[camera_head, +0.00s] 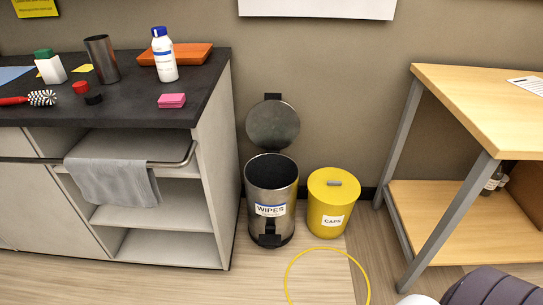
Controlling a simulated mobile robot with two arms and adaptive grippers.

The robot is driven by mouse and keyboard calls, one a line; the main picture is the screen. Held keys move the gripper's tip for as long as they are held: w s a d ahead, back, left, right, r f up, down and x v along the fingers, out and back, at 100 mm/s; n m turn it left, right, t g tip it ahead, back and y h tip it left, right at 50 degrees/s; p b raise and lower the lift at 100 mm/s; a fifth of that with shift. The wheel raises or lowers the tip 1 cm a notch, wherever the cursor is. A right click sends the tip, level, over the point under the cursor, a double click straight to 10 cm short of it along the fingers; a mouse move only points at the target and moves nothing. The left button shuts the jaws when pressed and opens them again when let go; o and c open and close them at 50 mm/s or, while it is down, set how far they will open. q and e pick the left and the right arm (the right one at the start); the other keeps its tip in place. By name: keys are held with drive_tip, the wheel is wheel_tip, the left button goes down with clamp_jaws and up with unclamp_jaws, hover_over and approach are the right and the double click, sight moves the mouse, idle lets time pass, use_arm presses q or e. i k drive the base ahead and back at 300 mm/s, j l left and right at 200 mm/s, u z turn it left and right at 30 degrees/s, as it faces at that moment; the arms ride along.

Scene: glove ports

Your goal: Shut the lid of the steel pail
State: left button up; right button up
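The steel pail (271,190) stands on the floor between the dark-topped counter and the yellow bin. It has a label reading WIPES and a black pedal at its front base. Its round steel lid (273,125) is open, standing up behind the mouth near the wall. The pail's dark inside shows, but I cannot make out any contents. Neither of my grippers is in view.
A yellow bin (333,203) labelled CAPS, with its lid on, stands just right of the pail. The counter (130,105) is at left, and a wooden bench (480,90) at right. A yellow ring (328,250) marks the floor in front. A dark ribbed object (490,287) is at bottom right.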

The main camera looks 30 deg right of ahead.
sight(273, 124)
drive_tip(key=i+l, duration=0.2)
drive_tip(key=l, duration=0.15)
drive_tip(key=i+l, duration=0.2)
drive_tip(key=l, duration=0.15)
drive_tip(key=i+l, duration=0.15)
drive_tip(key=l, duration=0.2)
drive_tip(key=i+l, duration=0.2)
drive_tip(key=l, duration=0.15)
drive_tip(key=i+l, duration=0.2)
drive_tip(key=l, duration=0.15)
drive_tip(key=i+l+u, duration=0.1)
drive_tip(key=l, duration=0.25)
drive_tip(key=i, duration=0.1)
